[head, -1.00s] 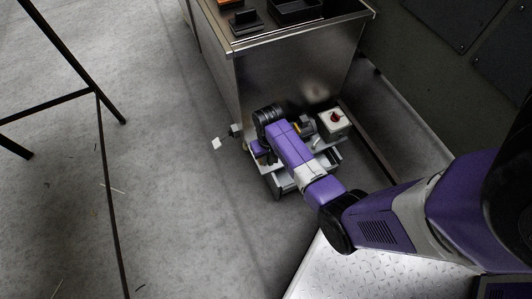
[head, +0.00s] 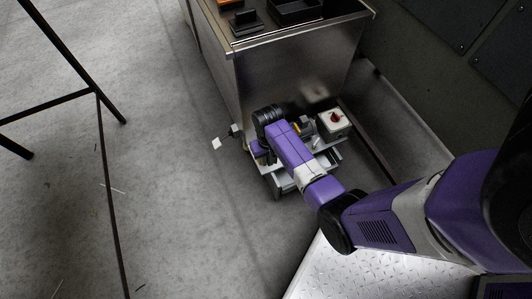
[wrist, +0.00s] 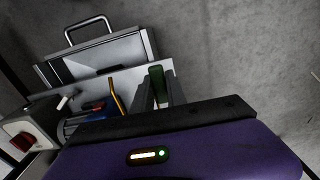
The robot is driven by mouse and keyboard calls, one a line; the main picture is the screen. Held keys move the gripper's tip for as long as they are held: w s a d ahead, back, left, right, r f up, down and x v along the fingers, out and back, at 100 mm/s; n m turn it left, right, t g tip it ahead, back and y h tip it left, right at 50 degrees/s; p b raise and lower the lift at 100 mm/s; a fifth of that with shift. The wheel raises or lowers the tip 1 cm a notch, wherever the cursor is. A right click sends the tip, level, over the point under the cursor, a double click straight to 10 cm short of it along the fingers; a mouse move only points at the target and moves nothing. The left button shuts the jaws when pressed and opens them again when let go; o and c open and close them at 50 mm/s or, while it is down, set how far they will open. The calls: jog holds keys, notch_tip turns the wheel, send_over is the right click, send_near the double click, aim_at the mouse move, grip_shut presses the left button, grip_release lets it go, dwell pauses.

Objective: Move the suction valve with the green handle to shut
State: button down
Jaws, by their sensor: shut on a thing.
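The green handle (wrist: 157,75) of the suction valve shows in the wrist view, standing up between the fingers of my gripper (wrist: 159,90). My gripper is shut on the green handle. The valve body below the handle is hidden by the fingers and wrist. In the head view my purple arm reaches down to the low equipment unit (head: 285,184) at the foot of the steel cabinet, and it covers the handle and the fingers there.
A grey box with a red knob (head: 335,117) stands right of my wrist; in the wrist view this knob (wrist: 22,142) is at lower left. The steel cabinet (head: 290,70) rises behind. Open floor lies left.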

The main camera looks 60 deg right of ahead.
jog(key=shift+w+a+m+p, duration=0.3)
jog(key=shift+m+p, duration=0.1)
jog(key=shift+m, duration=0.5)
jog(key=shift+w+a+m+p, duration=0.35)
jog(key=shift+m+p, duration=0.15)
jog(key=shift+m, duration=0.5)
jog(key=shift+w+a+m+p, duration=0.25)
jog(key=shift+w+m+p, duration=0.15)
jog(key=shift+m, duration=0.6)
